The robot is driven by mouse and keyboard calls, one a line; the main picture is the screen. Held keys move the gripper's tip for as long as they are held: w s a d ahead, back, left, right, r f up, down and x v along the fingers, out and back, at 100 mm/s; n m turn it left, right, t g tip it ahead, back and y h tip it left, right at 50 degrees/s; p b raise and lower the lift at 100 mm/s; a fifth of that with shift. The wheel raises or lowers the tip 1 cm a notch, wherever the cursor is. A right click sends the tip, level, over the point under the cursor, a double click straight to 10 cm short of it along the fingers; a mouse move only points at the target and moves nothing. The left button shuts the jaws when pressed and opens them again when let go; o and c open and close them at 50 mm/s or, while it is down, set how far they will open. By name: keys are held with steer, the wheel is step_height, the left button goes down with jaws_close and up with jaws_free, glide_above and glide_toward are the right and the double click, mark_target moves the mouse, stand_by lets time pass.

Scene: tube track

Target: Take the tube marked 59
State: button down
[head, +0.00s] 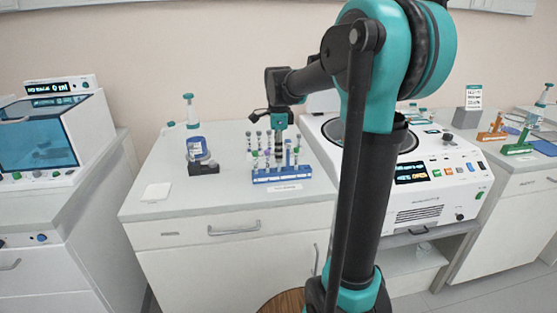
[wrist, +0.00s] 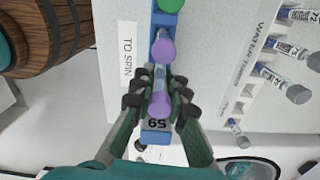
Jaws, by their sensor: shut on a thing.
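In the wrist view my gripper (wrist: 159,92) is shut on a tube with a purple cap (wrist: 159,103).
A sign reading TO SPIN (wrist: 127,54) lies beside the rack. The centrifuge-like machine (head: 425,175) is right of the rack. A blue-labelled jar (head: 197,149) stands left.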

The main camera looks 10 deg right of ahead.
step_height(320, 180, up, 18)
steer(key=shift+f, duration=0.25)
steer(key=shift+s, duration=0.1)
stand_by(0.4)
